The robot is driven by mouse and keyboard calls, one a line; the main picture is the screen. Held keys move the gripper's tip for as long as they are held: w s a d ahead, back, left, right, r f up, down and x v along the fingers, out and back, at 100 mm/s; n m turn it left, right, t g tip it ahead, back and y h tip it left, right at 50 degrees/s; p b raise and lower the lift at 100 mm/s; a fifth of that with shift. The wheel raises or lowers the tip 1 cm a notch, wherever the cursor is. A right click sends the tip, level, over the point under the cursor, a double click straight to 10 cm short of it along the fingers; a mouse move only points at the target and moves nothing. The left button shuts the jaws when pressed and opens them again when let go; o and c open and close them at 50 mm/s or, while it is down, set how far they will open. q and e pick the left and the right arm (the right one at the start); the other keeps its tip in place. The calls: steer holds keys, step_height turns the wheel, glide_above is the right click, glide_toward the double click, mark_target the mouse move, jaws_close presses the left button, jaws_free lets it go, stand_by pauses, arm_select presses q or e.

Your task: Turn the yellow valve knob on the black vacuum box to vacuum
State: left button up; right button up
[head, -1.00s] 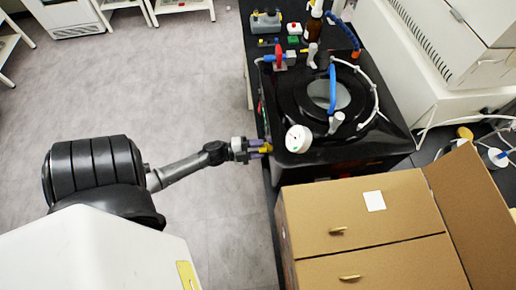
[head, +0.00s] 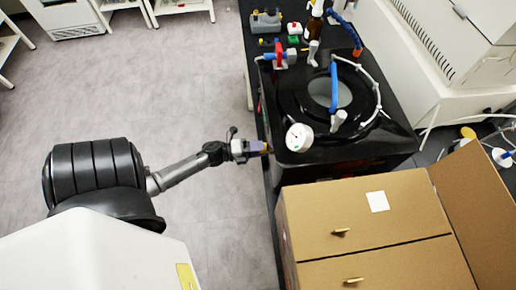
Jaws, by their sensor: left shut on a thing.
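The black vacuum box (head: 372,142) stands on the dark bench, with a round opening on top and a white dial gauge (head: 299,137) at its front left corner. The knob's exact setting cannot be made out. My right gripper is not in view.
A cardboard box (head: 408,216) stands close in front of the vacuum box, near my left gripper. A blue tube (head: 334,88) and a white hose rise from the lid. Bottles and small devices stand behind. The floor at left is clear.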

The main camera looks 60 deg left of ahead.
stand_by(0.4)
arm_select(q)
steer(key=o, duration=0.9)
steer(key=shift+s, duration=0.1)
steer(key=shift+b+v, duration=0.7)
steer(key=shift+v, duration=6.1)
